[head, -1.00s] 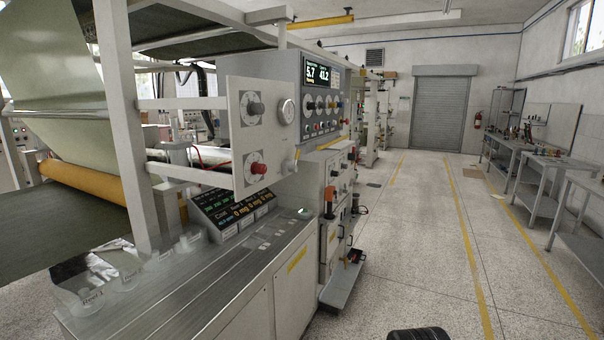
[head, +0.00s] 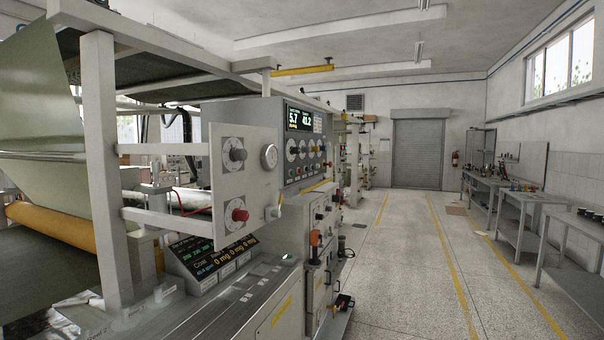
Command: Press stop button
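A grey machine stands on the left in the head view. Its upright white panel (head: 257,188) carries a red round knob or button (head: 240,215) low down, a dark knob (head: 238,155) above it and a round silver gauge (head: 269,157). Behind it, a control panel (head: 303,178) with several small coloured knobs sits under a lit display (head: 299,119). No label reading stop is legible, so I cannot tell which control is the stop button. My gripper is not in view.
A grey cabinet with a slotted top (head: 225,302) and a tilted screen (head: 212,257) stands in front of the panel. Metal tables (head: 525,205) line the right wall. A roller shutter (head: 417,155) is at the back.

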